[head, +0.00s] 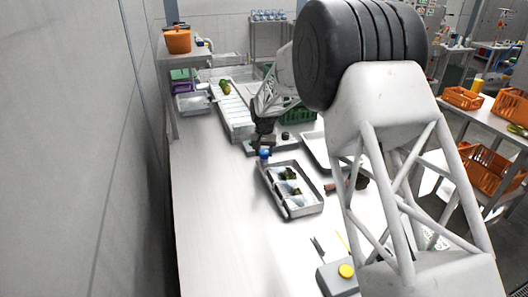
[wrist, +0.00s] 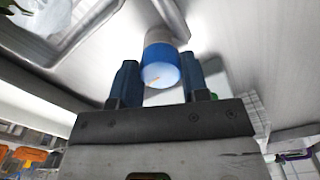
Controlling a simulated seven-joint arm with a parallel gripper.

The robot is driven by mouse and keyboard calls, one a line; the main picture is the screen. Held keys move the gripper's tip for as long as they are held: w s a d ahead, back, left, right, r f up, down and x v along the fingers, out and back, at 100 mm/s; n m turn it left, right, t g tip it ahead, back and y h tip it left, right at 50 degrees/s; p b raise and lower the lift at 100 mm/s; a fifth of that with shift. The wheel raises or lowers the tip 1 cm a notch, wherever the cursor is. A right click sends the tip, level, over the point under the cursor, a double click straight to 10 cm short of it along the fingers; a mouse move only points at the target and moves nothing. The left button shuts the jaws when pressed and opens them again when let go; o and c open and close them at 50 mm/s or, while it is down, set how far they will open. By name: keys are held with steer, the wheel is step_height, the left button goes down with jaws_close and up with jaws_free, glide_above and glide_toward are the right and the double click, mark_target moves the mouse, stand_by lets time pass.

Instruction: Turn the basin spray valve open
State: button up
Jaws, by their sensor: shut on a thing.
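The blue round knob (head: 264,154), which looks like the spray valve, stands at the far left corner of the grey basin (head: 306,209). In the wrist view the blue knob (wrist: 160,74) sits between my two dark blue fingers, with a pale band and a grey pipe-like part beyond it. My gripper (wrist: 159,70) is shut on the knob. In the head view my gripper (head: 263,143) reaches down onto it from behind. Whether the valve is turned cannot be told. Dark green pieces (head: 289,175) lie in the basin.
A pale tray (head: 315,150) lies right of the basin, and a long ribbed white rack (head: 236,118) stands behind. The counter's left side (head: 210,210) is bare. My arm hides much of the right.

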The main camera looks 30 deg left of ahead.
mark_target(265, 152)
steer(key=n, duration=0.6)
steer(key=shift+n, duration=0.4)
steer(key=shift+d, duration=0.1)
steer(key=o, duration=0.9)
steer(key=shift+r, duration=0.1)
steer(key=shift+r, duration=3.8)
